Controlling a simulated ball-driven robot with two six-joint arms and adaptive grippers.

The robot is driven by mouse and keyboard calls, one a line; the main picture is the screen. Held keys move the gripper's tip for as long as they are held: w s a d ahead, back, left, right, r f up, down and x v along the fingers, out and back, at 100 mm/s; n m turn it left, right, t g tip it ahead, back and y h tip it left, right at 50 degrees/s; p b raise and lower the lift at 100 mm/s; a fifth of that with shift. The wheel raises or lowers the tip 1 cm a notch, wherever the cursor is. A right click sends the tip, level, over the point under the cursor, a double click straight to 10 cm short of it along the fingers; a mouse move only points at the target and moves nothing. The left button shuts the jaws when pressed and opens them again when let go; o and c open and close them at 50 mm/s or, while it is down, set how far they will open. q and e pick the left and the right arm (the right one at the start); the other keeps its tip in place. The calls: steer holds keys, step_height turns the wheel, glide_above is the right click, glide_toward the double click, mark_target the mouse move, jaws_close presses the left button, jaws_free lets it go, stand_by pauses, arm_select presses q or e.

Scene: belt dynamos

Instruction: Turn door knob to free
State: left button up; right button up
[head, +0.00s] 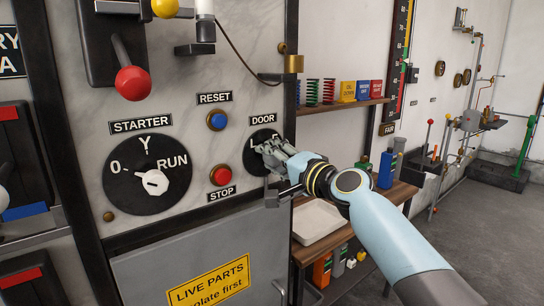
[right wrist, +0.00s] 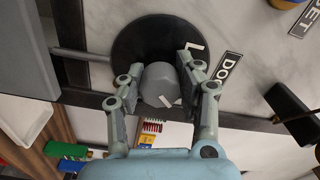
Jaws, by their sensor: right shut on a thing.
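The door knob (right wrist: 160,84) is a grey round knob with a white mark on its face. It sits on a black dial (right wrist: 130,45), under the DOOR label (head: 264,119) in the head view. My right gripper (head: 270,152) is at the dial and covers most of the knob there. In the right wrist view my right gripper (right wrist: 160,73) has one finger on each side of the knob and is shut on it. A letter L shows on the dial; the other lettering is partly hidden by the fingers. My left gripper is not in view.
Left of the dial are the blue reset button (head: 217,121), the red stop button (head: 220,176) and the starter dial (head: 125,188). A red ball-ended lever (head: 132,83) juts out above. A grey cabinet door (head: 185,262) is below. A wooden shelf (head: 340,105) is to the right.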

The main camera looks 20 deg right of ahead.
stand_by(0.5)
steer(key=o, duration=1.2)
steer(key=shift+c, duration=0.2)
steer(key=shift+s, duration=0.1)
steer(key=shift+s+d, duration=0.15)
steer(key=shift+s, duration=0.1)
steer(key=v, duration=1.1)
steer(key=shift+s, duration=0.2)
